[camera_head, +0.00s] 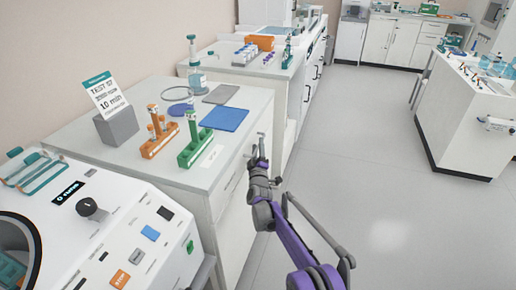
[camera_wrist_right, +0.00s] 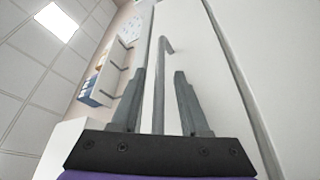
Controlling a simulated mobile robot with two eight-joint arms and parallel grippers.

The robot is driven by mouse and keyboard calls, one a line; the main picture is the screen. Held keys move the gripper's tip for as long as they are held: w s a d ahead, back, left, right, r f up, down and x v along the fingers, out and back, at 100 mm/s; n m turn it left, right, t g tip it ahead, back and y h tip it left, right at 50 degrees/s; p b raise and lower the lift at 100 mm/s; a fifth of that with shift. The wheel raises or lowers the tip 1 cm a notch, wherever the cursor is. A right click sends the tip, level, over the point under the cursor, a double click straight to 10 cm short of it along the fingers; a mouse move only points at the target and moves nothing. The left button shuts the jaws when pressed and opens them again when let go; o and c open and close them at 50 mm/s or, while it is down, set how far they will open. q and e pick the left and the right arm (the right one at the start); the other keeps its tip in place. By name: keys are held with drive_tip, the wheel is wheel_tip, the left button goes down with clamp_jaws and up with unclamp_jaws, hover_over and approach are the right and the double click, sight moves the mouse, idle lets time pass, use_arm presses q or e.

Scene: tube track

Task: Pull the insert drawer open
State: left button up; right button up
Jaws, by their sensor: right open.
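The drawer front (camera_head: 230,186) is a white panel on the side of the white cabinet under the counter, and it looks flush. In the right wrist view the white panel (camera_wrist_right: 215,75) fills the right side. A thin grey bar handle (camera_wrist_right: 164,48) runs along it and passes between the fingers of my right gripper (camera_wrist_right: 160,76). These fingers are open, one on each side of the bar, with visible gaps. In the head view my right gripper (camera_head: 259,146) is at the cabinet's right side. It hides part of the drawer edge. My left gripper is not in view.
The counter (camera_head: 150,93) holds an orange rack (camera_head: 159,141), a green rack (camera_head: 196,149), a blue mat (camera_head: 224,118) and a sign on a grey block (camera_head: 117,127). A white machine (camera_head: 130,235) stands at the front left. The floor (camera_head: 370,180) at right is clear.

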clamp_jaws()
idle(1.4)
